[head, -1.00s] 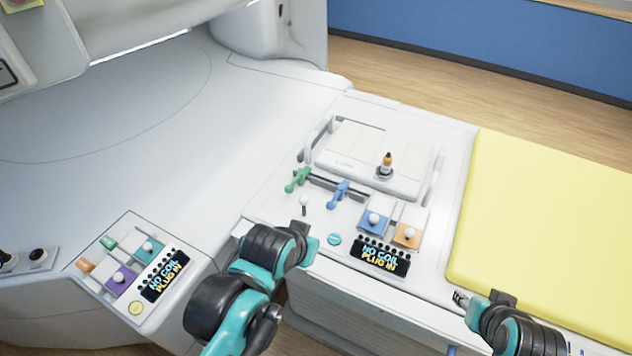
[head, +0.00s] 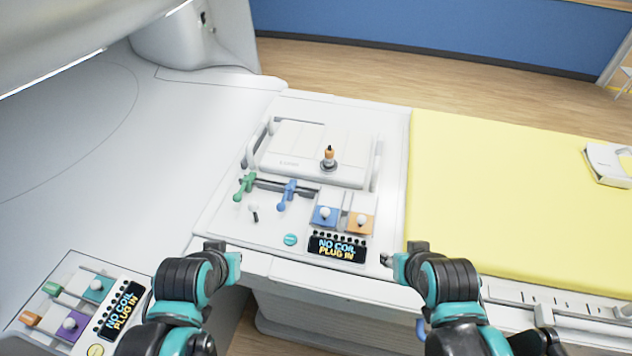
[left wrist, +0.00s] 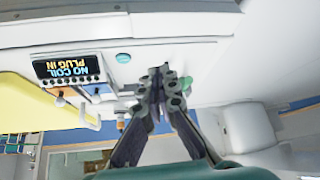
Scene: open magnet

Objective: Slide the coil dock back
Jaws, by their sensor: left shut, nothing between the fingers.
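The coil dock (head: 300,165) appears to be the flat white block between two white side bars on the white console (head: 240,220). An orange-topped knob (head: 329,158) stands on its right part. A green lever (head: 245,186) and a blue lever (head: 287,194) sit along a dark slot at its front edge. My left gripper (head: 228,258) is shut and empty at the console's front left edge, apart from the dock. Its fingers show in the left wrist view (left wrist: 157,85). My right gripper (head: 393,258) is just right of the display; its finger gap is unclear.
A display (head: 337,247) reads "NO COIL PLUG IN", below a blue slider (head: 325,215) and an orange slider (head: 360,222). A yellow pad (head: 500,190) lies to the right. A second slider panel (head: 80,300) is at the lower left.

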